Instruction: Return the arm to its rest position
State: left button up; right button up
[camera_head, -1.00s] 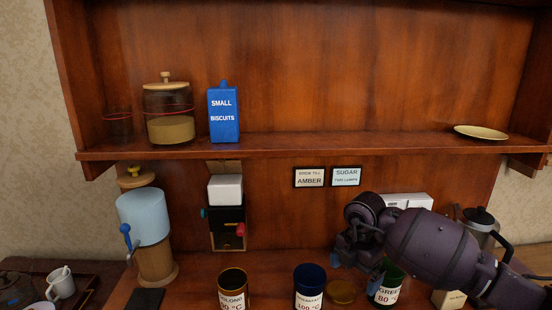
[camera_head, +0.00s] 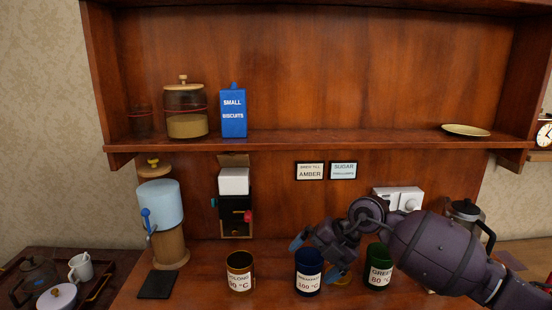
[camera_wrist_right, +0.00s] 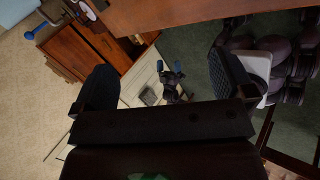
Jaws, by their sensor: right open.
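My right arm reaches in from the right in the head view. Its gripper (camera_head: 317,258) is open and empty, in front of the counter's back, over the blue and green canisters. In the right wrist view the two dark fingers (camera_wrist_right: 165,85) stand wide apart with nothing between them. A small dark shape with blue tips (camera_wrist_right: 172,78) shows beyond them, possibly my left gripper; its jaws are too small to judge. No left arm shows in the head view.
A brown canister (camera_head: 240,272), blue canister (camera_head: 308,280) and green canister (camera_head: 378,275) stand on the counter. A metal pot (camera_head: 464,211) is behind my right arm. A light blue dispenser (camera_head: 160,205) stands left. The shelf (camera_head: 330,142) overhangs the counter.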

jog(key=s+a+r+m+t+y, duration=0.1)
jog(key=a+r+m+t+y, duration=0.35)
jog(key=r+y, duration=0.75)
jog(key=s+d+f+m+t+h, duration=0.2)
jog(key=d+f+m+t+h, duration=0.4)
jog(key=d+f+m+h, duration=0.3)
jog(key=s+d+f+m+t+h, duration=0.2)
jog(key=d+f+m+t+h, duration=0.4)
jog(key=f+m, duration=0.5)
jog(key=s+d+f+m+g+h, duration=0.2)
jog(key=s+d+f+m+g, duration=0.1)
jog(key=s+f, duration=0.6)
jog(key=s+d+f+m+g+h, duration=0.2)
jog(key=s+d+f, duration=0.3)
jog(key=s+f, duration=0.4)
jog(key=s+m+g, duration=0.1)
jog(key=s, duration=0.4)
jog(key=shift+s+d+f+m+h, duration=0.3)
jog(key=shift+d+m, duration=0.05)
